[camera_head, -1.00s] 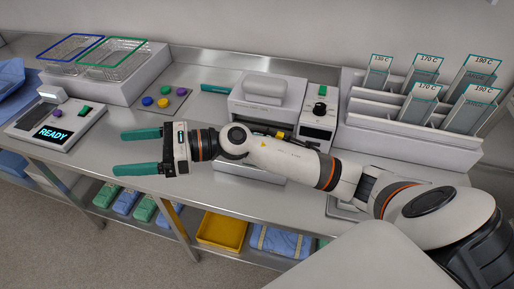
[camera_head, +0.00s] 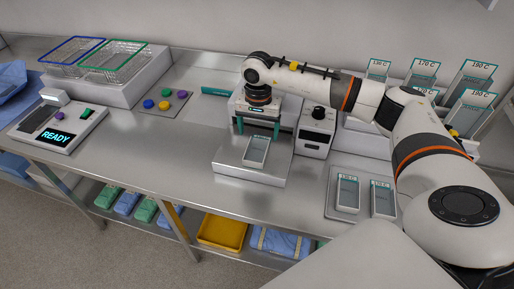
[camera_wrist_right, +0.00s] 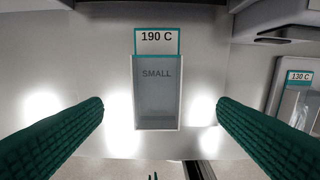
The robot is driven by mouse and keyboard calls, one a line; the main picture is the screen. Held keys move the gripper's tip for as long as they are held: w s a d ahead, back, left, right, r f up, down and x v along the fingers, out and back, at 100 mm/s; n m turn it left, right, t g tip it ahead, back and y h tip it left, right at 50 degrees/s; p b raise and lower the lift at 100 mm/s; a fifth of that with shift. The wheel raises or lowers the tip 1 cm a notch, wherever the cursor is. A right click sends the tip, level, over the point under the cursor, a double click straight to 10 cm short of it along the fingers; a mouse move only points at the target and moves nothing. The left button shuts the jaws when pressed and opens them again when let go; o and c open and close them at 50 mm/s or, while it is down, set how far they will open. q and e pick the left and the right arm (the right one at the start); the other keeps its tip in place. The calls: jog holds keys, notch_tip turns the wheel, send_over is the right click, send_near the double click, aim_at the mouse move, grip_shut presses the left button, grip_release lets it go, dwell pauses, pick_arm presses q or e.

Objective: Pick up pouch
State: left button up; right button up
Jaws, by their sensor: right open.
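A small grey pouch (camera_head: 256,152) with a teal-edged label lies on the pale front platform (camera_head: 228,168) of the sealer-like machine. In the right wrist view the pouch (camera_wrist_right: 157,95) reads "190 C" and "SMALL", and it lies between the two green fingers. My right gripper (camera_head: 259,131) is open and points down just behind the pouch in the head view. Its fingers stand clear on either side, with nothing between them touching. My left gripper is not in view.
Two more pouches, marked 130 C (camera_head: 347,194) and 170 C (camera_head: 382,198), lie on a tray right of the platform. A rack of labelled pouches (camera_head: 424,76) stands behind my arm. The bench (camera_head: 150,160) left of the platform is clear.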

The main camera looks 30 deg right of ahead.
aim_at(257, 148)
jog(key=shift+f, duration=0.9)
notch_tip(257, 148, down, 5)
jog(key=p, duration=0.3)
jog(key=shift+w+a+r, duration=0.1)
jog(key=shift+w, duration=0.05)
jog(key=shift+f, duration=0.35)
jog(key=c, duration=1.1)
